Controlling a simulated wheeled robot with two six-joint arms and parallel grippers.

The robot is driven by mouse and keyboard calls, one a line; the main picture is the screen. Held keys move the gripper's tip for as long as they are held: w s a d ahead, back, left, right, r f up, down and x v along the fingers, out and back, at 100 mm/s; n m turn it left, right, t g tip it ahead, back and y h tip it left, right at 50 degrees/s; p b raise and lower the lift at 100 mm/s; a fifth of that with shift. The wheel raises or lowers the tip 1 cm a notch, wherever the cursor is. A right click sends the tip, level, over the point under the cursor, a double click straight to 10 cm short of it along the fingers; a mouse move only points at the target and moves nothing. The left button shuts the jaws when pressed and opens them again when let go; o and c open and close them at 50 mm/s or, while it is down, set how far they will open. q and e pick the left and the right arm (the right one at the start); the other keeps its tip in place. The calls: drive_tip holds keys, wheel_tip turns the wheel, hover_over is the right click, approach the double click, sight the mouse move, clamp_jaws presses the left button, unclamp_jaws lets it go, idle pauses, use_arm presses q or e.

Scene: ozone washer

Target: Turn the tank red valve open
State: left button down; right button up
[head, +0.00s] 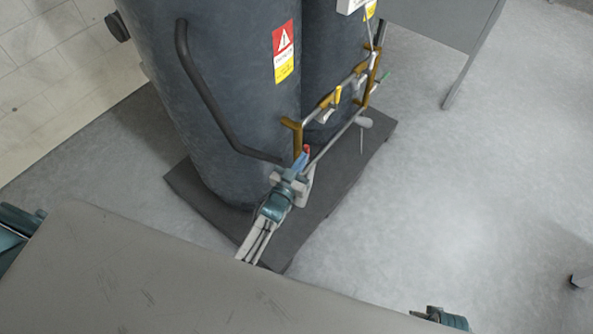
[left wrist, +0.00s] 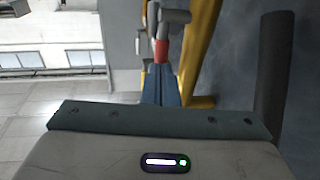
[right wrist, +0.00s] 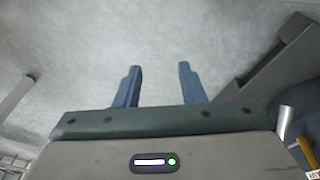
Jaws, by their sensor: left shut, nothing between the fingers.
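The red valve (head: 306,148) is a small red part at the lower front end of the tank's pipework. It also shows in the left wrist view (left wrist: 161,52), just beyond my fingertips. My left gripper (head: 301,158) is shut and empty, its blue fingers right at the red part. In the left wrist view the fingers (left wrist: 160,70) are close together below it; I cannot tell whether they touch it. The dark grey tank (head: 215,90) stands behind. My right gripper (right wrist: 160,70) is open and empty over bare floor.
Yellow-brown pipe brackets (head: 298,138) and a yellow-handled part (head: 337,95) sit along the pipework near my left gripper. A black curved bar (head: 205,95) runs down the tank front. The tank stands on a dark base plate (head: 340,170).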

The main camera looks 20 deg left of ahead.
use_arm(q)
drive_tip(key=shift+w+d+r+g+p, duration=0.15)
drive_tip(key=shift+g+p, duration=0.35)
drive_tip(key=shift+p, duration=0.75)
use_arm(e)
drive_tip(key=s+f, duration=0.4)
drive_tip(key=f, duration=0.5)
drive_tip(key=shift+d+g, duration=0.3)
drive_tip(key=shift+d, duration=0.1)
